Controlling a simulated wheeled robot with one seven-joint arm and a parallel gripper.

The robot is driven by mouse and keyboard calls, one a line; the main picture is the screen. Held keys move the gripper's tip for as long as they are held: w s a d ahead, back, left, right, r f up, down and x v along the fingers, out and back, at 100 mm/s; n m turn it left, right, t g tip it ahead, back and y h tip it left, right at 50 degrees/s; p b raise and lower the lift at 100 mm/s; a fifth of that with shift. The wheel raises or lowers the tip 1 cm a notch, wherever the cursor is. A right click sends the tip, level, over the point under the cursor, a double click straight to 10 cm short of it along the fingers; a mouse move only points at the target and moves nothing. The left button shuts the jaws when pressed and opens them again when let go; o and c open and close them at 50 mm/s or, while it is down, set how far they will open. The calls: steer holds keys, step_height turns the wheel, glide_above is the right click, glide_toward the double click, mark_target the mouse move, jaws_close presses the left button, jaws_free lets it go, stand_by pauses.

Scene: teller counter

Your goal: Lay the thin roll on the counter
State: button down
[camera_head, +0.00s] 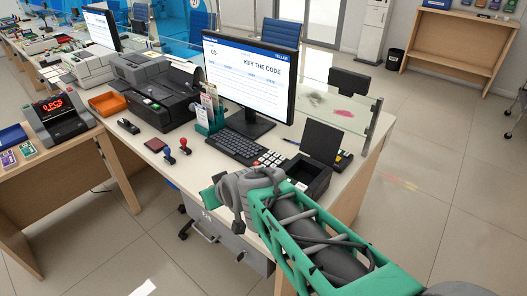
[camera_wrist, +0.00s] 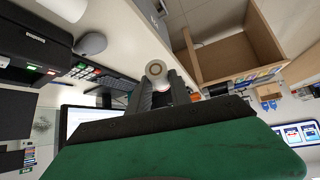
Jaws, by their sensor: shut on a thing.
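My gripper (camera_wrist: 160,88) is shut on a small white roll (camera_wrist: 155,69), whose round end with a brownish core faces the wrist camera between the two dark fingers. In the head view my green and grey arm reaches to the counter's front edge; the fingers and the roll are hidden there behind the wrist. The pale counter (camera_head: 178,141) lies just beyond my wrist. In the wrist view the counter top (camera_wrist: 118,35) runs past the roll; I cannot tell whether the roll touches it.
On the counter stand a monitor (camera_head: 247,75), a keyboard (camera_head: 236,146), a black printer (camera_head: 153,90), two stamps (camera_head: 184,146) and a card terminal (camera_head: 308,170) close to my arm. A glass screen (camera_head: 345,108) edges the far right side. Some bare counter shows near the stamps.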

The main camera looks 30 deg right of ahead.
steer(key=w+d+n+y, duration=0.1)
steer(key=w+d, duration=0.4)
steer(key=d, duration=0.3)
steer(key=w+d+n, duration=0.1)
steer(key=w+d, duration=0.3)
steer(key=d, duration=0.5)
steer(key=shift+n+y, duration=0.3)
steer(key=shift+y, duration=0.2)
steer(key=d, duration=0.3)
steer(key=d+f, duration=0.1)
steer(key=d, duration=0.2)
steer(key=s+d, duration=0.1)
steer(key=d, duration=0.3)
steer(key=shift+s+f, duration=0.1)
steer(key=shift+f, duration=0.15)
steer(key=s+d+f+n, duration=0.1)
steer(key=s+d, duration=0.2)
steer(key=d, duration=0.4)
steer(key=shift+s+f+g+y, duration=0.3)
steer(key=shift+f, duration=0.1)
steer(key=shift+f, duration=0.1)
